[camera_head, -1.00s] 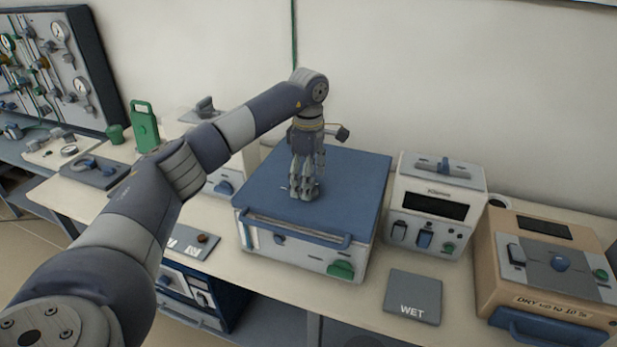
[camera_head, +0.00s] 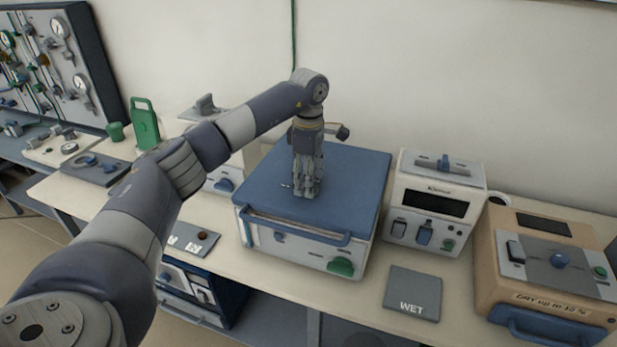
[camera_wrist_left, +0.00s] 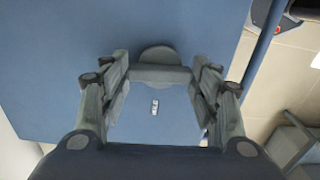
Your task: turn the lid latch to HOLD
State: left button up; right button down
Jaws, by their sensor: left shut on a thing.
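The blue lid (camera_head: 345,175) tops a white box furnace in the middle of the bench and lies flat. My left gripper (camera_head: 308,192) points straight down onto the lid and hides most of the lid latch in the head view. In the left wrist view the grey lid latch (camera_wrist_left: 160,74), a bar with a rounded end, lies between the two fingers of my left gripper (camera_wrist_left: 160,82). The fingers are shut on it. A small pale mark (camera_wrist_left: 155,106) shows on the lid beside the latch; I cannot read it. My right gripper is not in view.
A blue handle bar (camera_head: 290,229) runs along the furnace front, above a green knob (camera_head: 341,267). A white instrument (camera_head: 436,205) and a tan unit (camera_head: 545,262) stand to the right. A grey WET plate (camera_head: 412,294) lies in front. Above the lid is free room.

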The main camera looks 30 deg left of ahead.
pick_arm(q)
jog(key=n, duration=0.4)
jog(key=shift+n+p, duration=0.3)
jog(key=n, duration=0.4)
jog(key=shift+n, duration=0.3)
jog(key=n+p, duration=0.1)
jog(key=n, duration=0.3)
jog(key=shift+n, duration=2.1)
jog(key=o, duration=1)
jog(key=shift+o, duration=0.2)
notch_tip(320, 180, up, 12)
